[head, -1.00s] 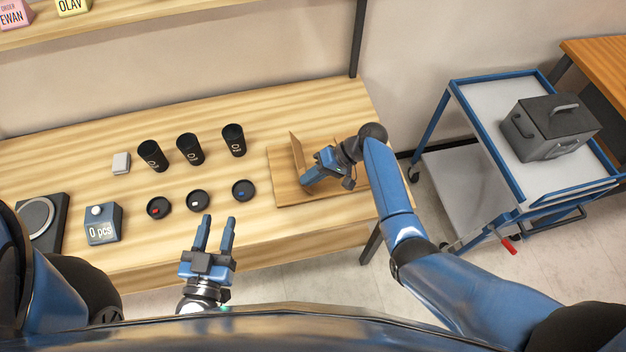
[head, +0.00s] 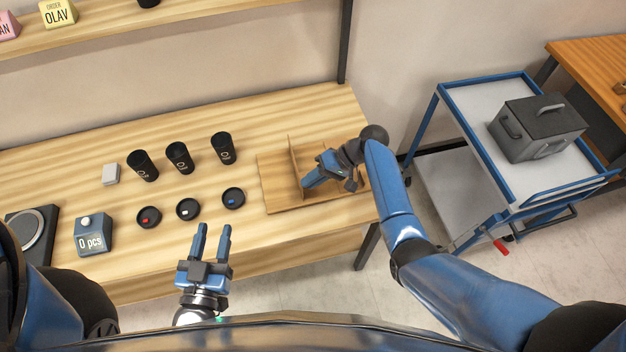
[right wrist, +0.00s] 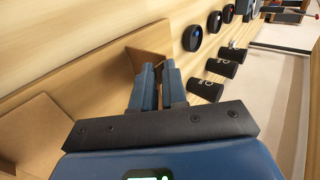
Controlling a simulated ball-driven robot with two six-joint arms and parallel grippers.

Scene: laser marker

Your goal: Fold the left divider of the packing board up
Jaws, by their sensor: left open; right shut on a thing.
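The packing board (head: 272,184) is a tan sheet at the right end of the bench. Its left divider (head: 295,160) stands up from the board, close to upright. My right gripper (head: 306,185) is down over the board, at the right side of this divider. In the right wrist view the divider (right wrist: 152,42) reaches the fingertips of my right gripper (right wrist: 158,68), which are closed on its edge; the exact grip is partly hidden. My left gripper (head: 212,230) is open and empty, in front of the bench's front edge.
Another cardboard flap (right wrist: 38,135) rises nearby in the right wrist view. Left of the board stand black cups (head: 222,148) and black lids (head: 233,197). A counter box (head: 92,236) is further left. A blue-framed cart (head: 470,110) with a grey case stands right.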

